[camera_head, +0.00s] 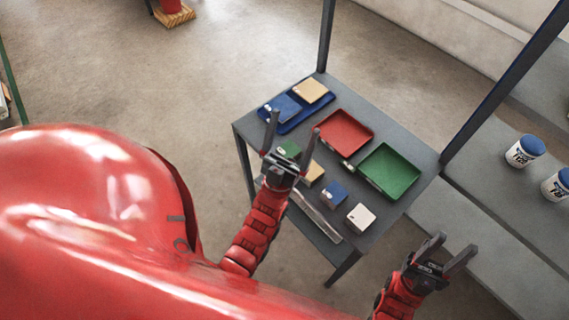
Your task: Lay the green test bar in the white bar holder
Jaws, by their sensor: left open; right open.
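A small green block (289,149) with a pale label is on the grey table, partly behind my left gripper; it is the only small green piece I see, and I cannot tell whether it is the test bar. A small white block (360,217) is at the table's near right. A long pale strip (315,217) lies along the near edge; I cannot tell whether either is the bar holder. My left gripper (292,123) is open and empty, its fingers overlapping the green block in view. My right gripper (457,243) is open and empty, right of the table.
The grey table (339,93) has upright posts. It holds a blue tray (290,126) with blue and tan tiles, a red tray (345,131), a green tray (390,170), and yellow (313,172) and blue (334,193) blocks. White tubs (525,151) stand on shelving at right.

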